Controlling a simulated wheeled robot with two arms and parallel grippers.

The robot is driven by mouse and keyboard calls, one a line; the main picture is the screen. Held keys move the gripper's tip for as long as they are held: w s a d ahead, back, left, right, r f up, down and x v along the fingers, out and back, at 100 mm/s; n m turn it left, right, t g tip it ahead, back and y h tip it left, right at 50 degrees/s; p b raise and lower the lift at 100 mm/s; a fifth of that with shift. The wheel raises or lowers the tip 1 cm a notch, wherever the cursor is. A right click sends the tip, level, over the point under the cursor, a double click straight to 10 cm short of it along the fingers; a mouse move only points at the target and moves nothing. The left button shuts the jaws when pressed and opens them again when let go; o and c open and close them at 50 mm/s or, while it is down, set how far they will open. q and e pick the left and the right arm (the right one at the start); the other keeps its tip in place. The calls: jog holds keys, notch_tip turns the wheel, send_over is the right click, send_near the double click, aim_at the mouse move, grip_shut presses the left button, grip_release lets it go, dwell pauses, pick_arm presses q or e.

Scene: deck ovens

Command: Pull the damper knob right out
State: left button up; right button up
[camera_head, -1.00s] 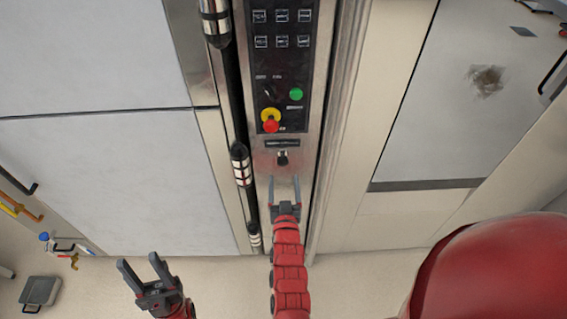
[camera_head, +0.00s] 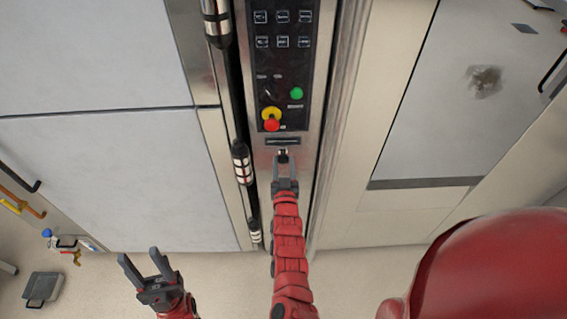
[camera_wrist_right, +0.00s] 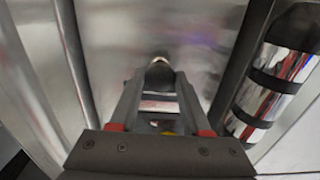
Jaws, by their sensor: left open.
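The damper knob (camera_head: 283,153) is a small dark knob on the steel front, below the black control panel and a narrow label plate. My right gripper (camera_head: 285,168) is at the knob, its fingers apart and pointing at it. In the right wrist view the knob (camera_wrist_right: 160,73) shows between the fingertips of the right gripper (camera_wrist_right: 161,83). Whether the fingers press on it is unclear, and its lower part is partly hidden. My left gripper (camera_head: 143,259) is open and empty at the lower left, away from the oven front.
The control panel (camera_head: 281,65) above the knob has a red and yellow stop button (camera_head: 271,120) and a green button (camera_head: 297,93). A vertical bar with steel bands (camera_head: 241,161) runs just left of the knob. A grey box (camera_head: 42,287) lies on the floor.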

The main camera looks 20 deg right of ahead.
grip_shut()
dwell(1.0)
